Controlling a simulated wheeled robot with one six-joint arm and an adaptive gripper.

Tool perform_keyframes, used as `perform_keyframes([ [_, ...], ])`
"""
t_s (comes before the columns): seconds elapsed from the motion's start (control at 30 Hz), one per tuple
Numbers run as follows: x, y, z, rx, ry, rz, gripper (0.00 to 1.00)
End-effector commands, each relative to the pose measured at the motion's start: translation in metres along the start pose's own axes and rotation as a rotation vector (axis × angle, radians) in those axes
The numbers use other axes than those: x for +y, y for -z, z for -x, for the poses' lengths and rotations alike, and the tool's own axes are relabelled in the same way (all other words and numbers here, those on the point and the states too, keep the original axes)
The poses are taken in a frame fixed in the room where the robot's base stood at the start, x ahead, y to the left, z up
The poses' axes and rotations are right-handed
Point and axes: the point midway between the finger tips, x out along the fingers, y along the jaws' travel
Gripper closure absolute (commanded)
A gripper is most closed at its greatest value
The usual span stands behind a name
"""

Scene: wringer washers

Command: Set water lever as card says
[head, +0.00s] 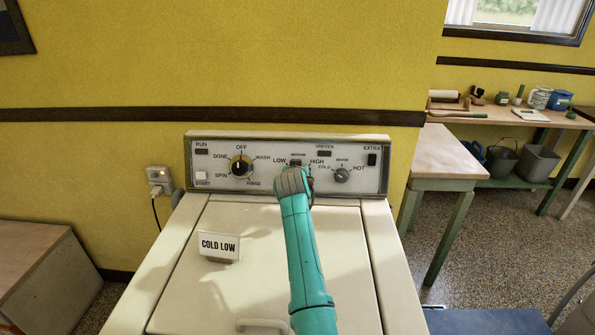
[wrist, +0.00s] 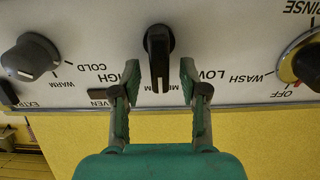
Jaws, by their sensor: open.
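The card (head: 219,246) stands on the washer lid and reads "COLD LOW". The water lever (wrist: 159,55) is a dark pointer on the panel between LOW and HIGH; in the upside-down wrist view it points straight at the partly covered medium label. My gripper (wrist: 159,68) is open, with one finger on each side of the lever and a gap on both sides. In the head view my gripper (head: 294,184) is in front of the panel and hides most of the lever.
The temperature knob (head: 341,175) is close to the right of the gripper. The cycle dial (head: 241,166), marked OFF at its top, is to the left. The washer lid (head: 190,285) lies below my arm. A wooden bench (head: 452,160) stands at right.

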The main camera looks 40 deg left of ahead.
Motion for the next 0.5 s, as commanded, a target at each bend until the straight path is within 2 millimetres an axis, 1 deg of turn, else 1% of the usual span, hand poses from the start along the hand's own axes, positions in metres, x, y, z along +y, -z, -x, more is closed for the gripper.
perform_keyframes([
  [0.37,0.0,0.0001,-0.0024,0.0,0.0,0.0,0.56],
  [0.4,0.0,0.0001,-0.0024,0.0,0.0,0.0,0.66],
  [0.47,0.0,0.0,-0.0024,0.0,0.0,0.0,0.81],
  [0.5,0.0,0.0001,-0.0024,0.0,0.0,0.0,0.91],
])
